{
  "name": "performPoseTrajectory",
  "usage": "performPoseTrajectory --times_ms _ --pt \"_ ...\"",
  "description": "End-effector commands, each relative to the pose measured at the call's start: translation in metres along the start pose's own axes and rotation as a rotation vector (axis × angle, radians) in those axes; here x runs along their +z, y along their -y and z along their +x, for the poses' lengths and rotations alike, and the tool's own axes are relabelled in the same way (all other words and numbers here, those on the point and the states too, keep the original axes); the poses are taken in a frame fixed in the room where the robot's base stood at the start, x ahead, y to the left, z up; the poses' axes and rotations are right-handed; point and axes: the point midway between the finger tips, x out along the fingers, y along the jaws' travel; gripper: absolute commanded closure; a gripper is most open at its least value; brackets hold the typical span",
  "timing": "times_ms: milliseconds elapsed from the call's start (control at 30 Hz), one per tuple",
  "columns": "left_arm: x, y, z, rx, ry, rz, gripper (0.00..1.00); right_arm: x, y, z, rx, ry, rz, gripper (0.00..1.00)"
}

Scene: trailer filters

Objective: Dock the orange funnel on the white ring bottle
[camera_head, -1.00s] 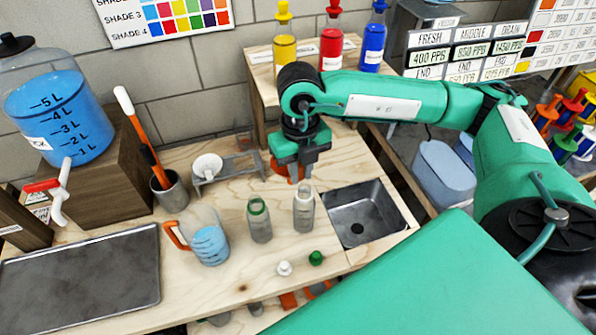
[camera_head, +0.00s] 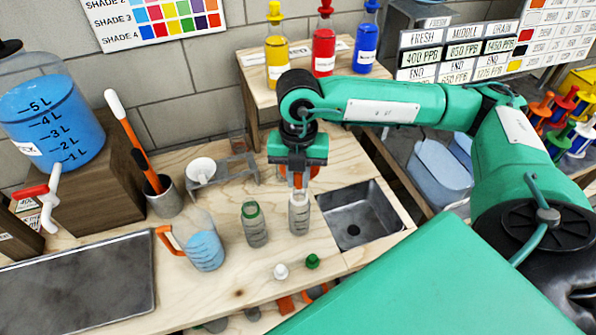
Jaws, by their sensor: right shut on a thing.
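The orange funnel (camera_head: 298,181) shows as a small strip of orange between the fingers of my right gripper (camera_head: 299,178). The gripper is shut on it and points down, and hides most of the funnel. The white ring bottle (camera_head: 299,216) stands upright on the wooden bench, left of the sink. The funnel is at the bottle's top in the picture; whether they touch, I cannot tell. My left gripper is not in view.
The green ring bottle (camera_head: 255,228) stands just left. A white cap (camera_head: 280,271) and a green cap (camera_head: 312,261) lie in front. A blue-filled jug (camera_head: 205,249), a white funnel on a stand (camera_head: 201,169) and the sink (camera_head: 362,217) are nearby.

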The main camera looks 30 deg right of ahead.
Motion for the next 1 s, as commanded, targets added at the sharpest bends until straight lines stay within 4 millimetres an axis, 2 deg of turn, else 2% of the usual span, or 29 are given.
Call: performPoseTrajectory --times_ms 100,300,1000 --pt "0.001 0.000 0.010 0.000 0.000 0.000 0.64 0.001 0.000 0.016 -0.001 0.000 0.000 1.00" --pt "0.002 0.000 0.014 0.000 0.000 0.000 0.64 0.002 0.000 0.026 0.000 0.000 0.000 1.00" --pt "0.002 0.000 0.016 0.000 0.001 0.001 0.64 0.001 0.000 0.027 0.000 0.000 -0.001 1.00"
